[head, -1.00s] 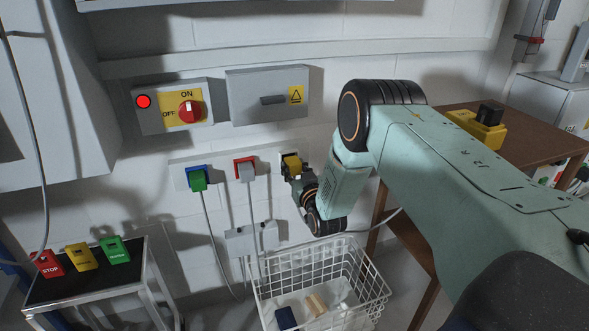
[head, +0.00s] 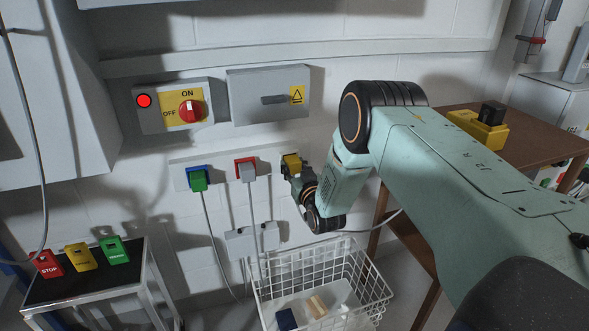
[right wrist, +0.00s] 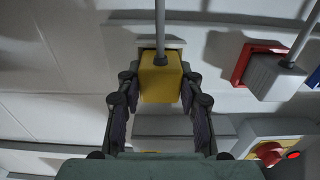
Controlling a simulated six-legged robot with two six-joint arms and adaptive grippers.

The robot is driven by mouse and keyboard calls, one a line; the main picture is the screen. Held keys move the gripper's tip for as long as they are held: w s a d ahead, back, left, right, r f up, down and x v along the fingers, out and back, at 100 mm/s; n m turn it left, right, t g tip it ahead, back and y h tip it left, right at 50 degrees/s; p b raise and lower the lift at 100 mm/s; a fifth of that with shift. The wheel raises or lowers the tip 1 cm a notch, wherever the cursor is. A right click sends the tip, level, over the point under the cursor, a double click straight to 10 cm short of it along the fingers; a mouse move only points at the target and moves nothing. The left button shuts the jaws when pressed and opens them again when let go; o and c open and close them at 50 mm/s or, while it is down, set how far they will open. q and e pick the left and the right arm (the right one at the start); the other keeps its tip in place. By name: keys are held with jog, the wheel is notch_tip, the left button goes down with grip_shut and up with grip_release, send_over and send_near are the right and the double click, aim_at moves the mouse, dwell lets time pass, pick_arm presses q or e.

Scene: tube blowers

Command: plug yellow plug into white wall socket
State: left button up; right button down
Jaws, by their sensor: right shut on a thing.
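The yellow plug (head: 292,162) is at the right end of the white socket strip (head: 222,168) on the wall. My right gripper (head: 290,172) is shut on it from below and to the right. In the right wrist view, the yellow plug (right wrist: 160,78) sits between the two fingertips (right wrist: 160,86), with its grey cable running up the picture. The plug is at or very close to the strip. The socket face behind it is hidden, so I cannot tell whether it is seated. My left gripper is not in view.
A green plug (head: 198,180) and a grey plug (head: 247,170) sit in the blue and red sockets to the left. A switch box (head: 175,106) with a lit red lamp is above. A white wire basket (head: 375,290) stands below, and a brown table (head: 535,135) is right.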

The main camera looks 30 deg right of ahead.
jog(key=shift+w, duration=0.2)
jog(key=c, duration=0.8)
grip_release()
jog(key=shift+s, duration=0.15)
jog(key=v, duration=1.1)
jog(key=shift+s+a, duration=0.15)
jog(key=shift+s, duration=0.2)
